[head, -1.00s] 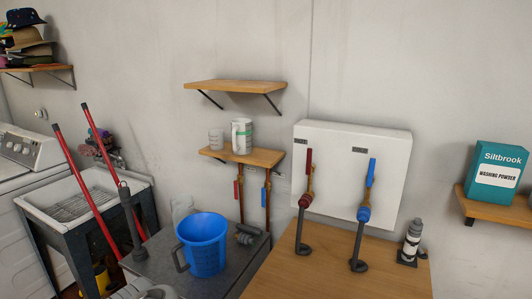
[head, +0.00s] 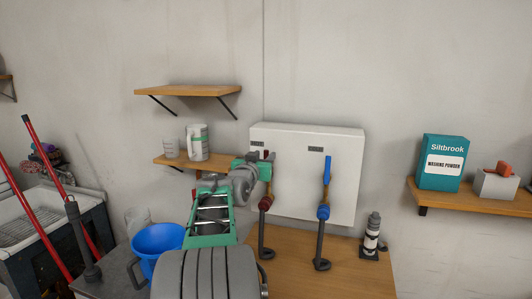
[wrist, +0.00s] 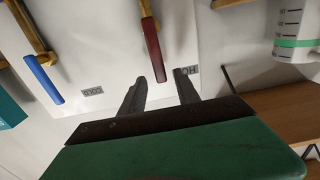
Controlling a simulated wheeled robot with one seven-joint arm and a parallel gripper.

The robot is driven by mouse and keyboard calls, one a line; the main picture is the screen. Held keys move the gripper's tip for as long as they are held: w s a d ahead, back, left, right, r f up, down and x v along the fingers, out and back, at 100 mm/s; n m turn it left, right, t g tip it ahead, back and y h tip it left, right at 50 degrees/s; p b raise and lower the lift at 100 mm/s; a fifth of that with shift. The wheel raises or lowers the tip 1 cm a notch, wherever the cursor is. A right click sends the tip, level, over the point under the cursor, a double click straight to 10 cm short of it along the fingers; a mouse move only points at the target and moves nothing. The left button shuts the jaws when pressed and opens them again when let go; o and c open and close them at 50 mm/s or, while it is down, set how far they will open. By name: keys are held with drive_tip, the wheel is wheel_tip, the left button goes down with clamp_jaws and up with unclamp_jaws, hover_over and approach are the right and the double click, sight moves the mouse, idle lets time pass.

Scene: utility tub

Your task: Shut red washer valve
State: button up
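The red washer valve (head: 265,203) is on the white wall box, with a dark hose below it. In the wrist view its red lever (wrist: 152,45) points along the pipe, its free end between or just in front of my fingertips. My gripper (wrist: 160,78) is open, with one finger to each side of the lever's end; I cannot tell if either touches it. In the head view my gripper (head: 262,162) is in front of the box's left part and hides most of the red lever. The blue valve lever (head: 328,171) is upright, to the right.
The white box (head: 346,190) stands behind a wooden worktop (head: 345,285). A blue bucket (head: 158,243) is lower left. A dark-and-white bottle (head: 372,235) stands right of the hoses.

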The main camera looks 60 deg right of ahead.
sight(266, 154)
drive_tip(key=d, duration=0.3)
drive_tip(key=shift+w+d+p, duration=0.35)
clamp_jaws()
idle(1.1)
